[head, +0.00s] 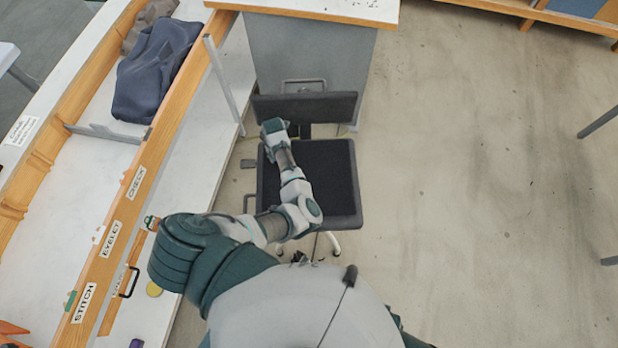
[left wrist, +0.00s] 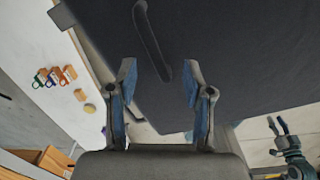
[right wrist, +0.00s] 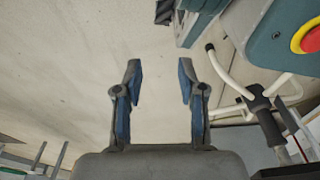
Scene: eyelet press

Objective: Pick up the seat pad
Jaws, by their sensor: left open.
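The seat pad (head: 335,180) is a dark, nearly square pad on the office chair in the head view. My left arm reaches over it, and the fingers are hidden there. In the left wrist view the dark pad (left wrist: 230,50) fills the upper part, with a raised black strip like a handle (left wrist: 150,40) on it. My left gripper (left wrist: 159,75) is open, its fingertips on either side of the strip's near end; I cannot tell whether they touch it. My right gripper (right wrist: 160,70) is open and empty above the floor, and also shows in the left wrist view (left wrist: 278,128).
The chair's low black backrest (head: 305,106) stands beyond the pad, in front of a grey cabinet (head: 310,55). A white workbench with a labelled wooden rail (head: 160,150) runs along the left. Small coloured items (left wrist: 50,77) lie on it. The floor (head: 470,200) to the right is clear.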

